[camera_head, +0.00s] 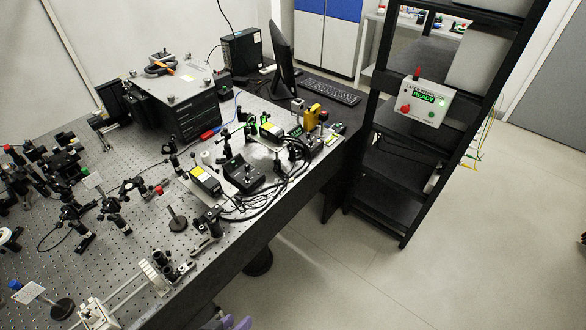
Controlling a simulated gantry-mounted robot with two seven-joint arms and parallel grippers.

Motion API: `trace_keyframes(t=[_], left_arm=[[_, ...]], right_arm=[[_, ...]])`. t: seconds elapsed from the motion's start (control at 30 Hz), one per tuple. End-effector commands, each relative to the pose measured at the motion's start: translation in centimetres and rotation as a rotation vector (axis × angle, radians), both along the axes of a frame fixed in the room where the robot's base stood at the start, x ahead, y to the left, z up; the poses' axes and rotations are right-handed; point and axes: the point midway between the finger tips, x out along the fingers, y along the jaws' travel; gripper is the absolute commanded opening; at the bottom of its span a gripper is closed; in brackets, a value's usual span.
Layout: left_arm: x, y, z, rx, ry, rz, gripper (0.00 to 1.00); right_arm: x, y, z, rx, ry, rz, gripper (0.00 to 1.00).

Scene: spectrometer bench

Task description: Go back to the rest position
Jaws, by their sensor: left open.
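My left gripper (236,322) shows only at the bottom edge of the head view, in front of the near edge of the optical table (225,285). My right gripper is not in view.
Optical mounts, cables and a black control box (243,175) crowd the table. A monitor (282,60) and keyboard (330,91) are behind. The floor (400,280) at right is clear.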

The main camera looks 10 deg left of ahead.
Motion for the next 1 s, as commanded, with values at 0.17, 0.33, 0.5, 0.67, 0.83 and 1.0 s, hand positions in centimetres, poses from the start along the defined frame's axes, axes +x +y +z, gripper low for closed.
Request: trace_keyframes(t=[0.17,0.33,0.5,0.67,0.83,1.0], left_arm=[[-2.4,1.8,1.3,0.151,0.16,0.01,0.44],[-6.1,4.0,0.5,0.302,0.359,-0.093,0.44],[-7.8,4.4,3.0,0.394,0.435,-0.231,0.44],[-7.8,4.4,7.1,0.393,0.434,-0.23,0.44],[-7.8,4.5,12.7,0.394,0.434,-0.229,0.44],[-7.8,4.5,18.1,0.394,0.434,-0.229,0.44]], right_arm=[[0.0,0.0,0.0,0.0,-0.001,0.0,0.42],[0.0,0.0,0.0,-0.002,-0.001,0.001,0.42],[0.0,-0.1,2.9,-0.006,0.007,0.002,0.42],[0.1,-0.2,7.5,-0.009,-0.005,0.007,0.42],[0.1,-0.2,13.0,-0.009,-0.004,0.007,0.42],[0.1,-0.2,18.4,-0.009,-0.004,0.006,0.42]])
